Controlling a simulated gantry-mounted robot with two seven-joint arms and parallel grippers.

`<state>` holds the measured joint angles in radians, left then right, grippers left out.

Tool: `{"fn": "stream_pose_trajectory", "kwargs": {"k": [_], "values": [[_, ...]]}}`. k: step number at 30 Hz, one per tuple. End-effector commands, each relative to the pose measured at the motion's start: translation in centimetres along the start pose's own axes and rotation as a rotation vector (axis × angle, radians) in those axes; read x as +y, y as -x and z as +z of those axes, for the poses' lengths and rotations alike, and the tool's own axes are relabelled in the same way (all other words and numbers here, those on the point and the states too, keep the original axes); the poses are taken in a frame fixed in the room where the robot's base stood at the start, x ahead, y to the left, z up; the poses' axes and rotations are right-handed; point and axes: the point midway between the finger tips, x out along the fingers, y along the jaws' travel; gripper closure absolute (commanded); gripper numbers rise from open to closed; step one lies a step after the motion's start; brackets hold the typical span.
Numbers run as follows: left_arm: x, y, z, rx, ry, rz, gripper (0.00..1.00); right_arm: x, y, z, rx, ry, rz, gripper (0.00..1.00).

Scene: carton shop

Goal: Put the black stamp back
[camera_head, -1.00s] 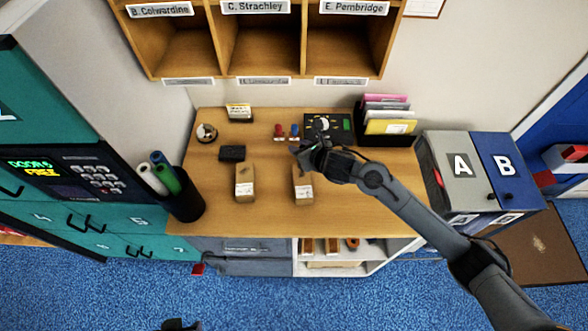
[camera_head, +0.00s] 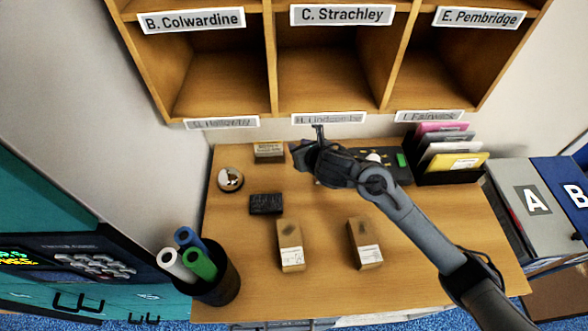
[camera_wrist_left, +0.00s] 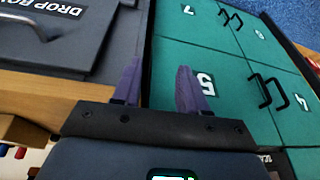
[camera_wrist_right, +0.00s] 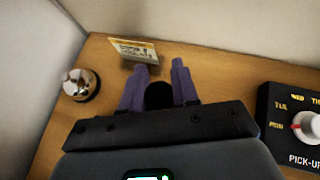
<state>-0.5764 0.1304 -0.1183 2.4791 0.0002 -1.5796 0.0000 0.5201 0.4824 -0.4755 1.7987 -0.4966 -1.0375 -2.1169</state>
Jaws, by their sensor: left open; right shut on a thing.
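My right gripper (camera_head: 306,152) is over the back of the desk, below the pigeonholes. In the right wrist view, its purple fingers (camera_wrist_right: 158,80) are shut on the black stamp (camera_wrist_right: 158,96), whose dark rounded end shows between them. The head view does not show the stamp clearly. The red and blue stamps seen earlier do not show in the head view now. A black ink pad (camera_head: 265,204) lies on the desk, left of and nearer than the gripper. My left gripper (camera_wrist_left: 158,85) is open and empty, near the teal locker doors, outside the head view.
Two small cartons (camera_head: 290,246) (camera_head: 364,244) with dark marks on top stand at the front of the desk. A bell (camera_head: 230,179), a small card sign (camera_head: 269,152), a pick-up dial box (camera_wrist_right: 290,125), a file rack (camera_head: 450,165) and a tube holder (camera_head: 222,285) surround the work area.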

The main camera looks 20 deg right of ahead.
Motion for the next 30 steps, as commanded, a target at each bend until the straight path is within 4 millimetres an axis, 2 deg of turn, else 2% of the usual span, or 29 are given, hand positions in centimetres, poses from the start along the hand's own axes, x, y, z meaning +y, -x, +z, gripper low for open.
{"fn": "stream_pose_trajectory", "kwargs": {"k": [1, 6, 14, 21, 30], "values": [[0.1, -0.4, 0.2, -0.002, 0.000, 0.002, 0.57, 0.0, -0.6, -1.1, 0.004, -0.001, -0.001, 0.90], [0.3, -0.5, 0.4, -0.006, 0.005, 0.008, 0.57, 0.0, -1.9, -3.1, 0.003, 0.000, -0.001, 0.90], [0.6, -0.5, 0.4, -0.005, 0.013, 0.016, 0.57, 0.0, -2.9, -4.6, 0.002, -0.001, 0.000, 0.90], [0.5, -0.5, 0.3, -0.002, 0.012, 0.014, 0.57, 0.0, -4.4, -6.9, 0.002, 0.000, -0.001, 0.90], [0.2, -0.5, 0.3, -0.002, 0.003, 0.006, 0.57, 0.0, -4.7, -7.1, -0.001, 0.000, -0.001, 0.90]]}}
